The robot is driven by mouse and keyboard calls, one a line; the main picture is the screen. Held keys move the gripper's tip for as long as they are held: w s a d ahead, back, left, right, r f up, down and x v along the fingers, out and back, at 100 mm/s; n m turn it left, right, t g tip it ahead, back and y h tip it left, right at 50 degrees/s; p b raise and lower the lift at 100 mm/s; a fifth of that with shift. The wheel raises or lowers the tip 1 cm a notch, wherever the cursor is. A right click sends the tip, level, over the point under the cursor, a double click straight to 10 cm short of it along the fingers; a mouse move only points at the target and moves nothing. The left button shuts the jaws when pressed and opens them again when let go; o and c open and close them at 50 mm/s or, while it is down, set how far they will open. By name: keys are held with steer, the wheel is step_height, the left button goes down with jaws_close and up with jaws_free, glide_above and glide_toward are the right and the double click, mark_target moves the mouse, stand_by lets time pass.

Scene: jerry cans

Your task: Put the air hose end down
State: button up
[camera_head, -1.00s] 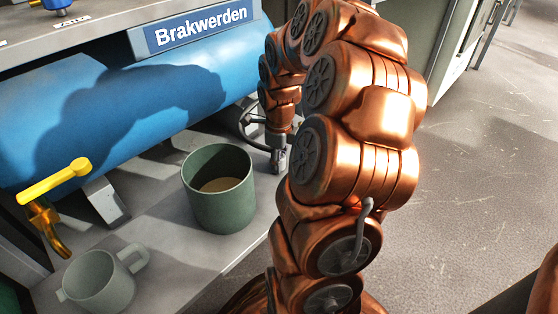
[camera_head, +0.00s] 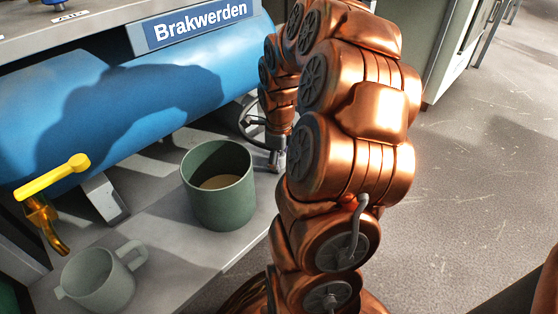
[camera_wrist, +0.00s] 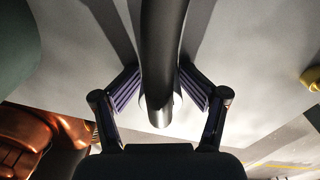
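The air hose end (camera_wrist: 162,95) is a thick dark tube that runs down from the top of the wrist view. Its tip points toward my palm. The two ribbed pads of my gripper (camera_wrist: 161,82) sit at either side of it and appear closed against it. In the head view my gripper (camera_head: 276,160) is low behind the green pot, over the grey shelf (camera_head: 150,240). There it is small and partly hidden by my arm, and the hose end cannot be made out clearly. Contact between hose and shelf cannot be judged.
A green pot (camera_head: 222,200) with pale contents stands on the shelf beside my gripper. A grey-green mug (camera_head: 98,282) is front left, near a yellow-handled tap (camera_head: 52,177). A blue tank (camera_head: 130,105) lies behind, under a worktop edge labelled Brakwerden (camera_head: 200,22).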

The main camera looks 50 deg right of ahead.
steer(key=shift+r, duration=0.15)
step_height(320, 180, up, 12)
steer(key=p, duration=0.4)
steer(key=shift+d, duration=0.1)
steer(key=shift+r, duration=0.55)
steer(key=shift+p, duration=0.3)
